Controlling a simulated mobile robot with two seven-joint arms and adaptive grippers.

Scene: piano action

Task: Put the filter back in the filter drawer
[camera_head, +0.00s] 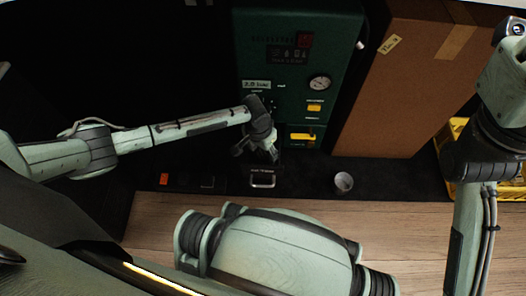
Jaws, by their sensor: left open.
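A small grey cup-like cylinder (343,182), which may be the filter, stands on the black surface right of the drawer front. A dark drawer front with a silver handle (262,181) and a small label sits below the green machine (290,20); I take it for the filter drawer. I cannot tell whether it is pulled out. My left gripper (271,156) is open and appears empty, in front of the machine's lower part and just above the handle in the picture. It is apart from the cylinder. My right gripper is out of view; only its arm shows at the right.
A large brown cardboard box (405,75) stands right of the machine. A yellow crate (457,130) is partly hidden behind my right arm. The machine carries a gauge (319,83) and yellow labels. An orange-red item (164,179) shows at left. Wooden floor (420,220) lies in front.

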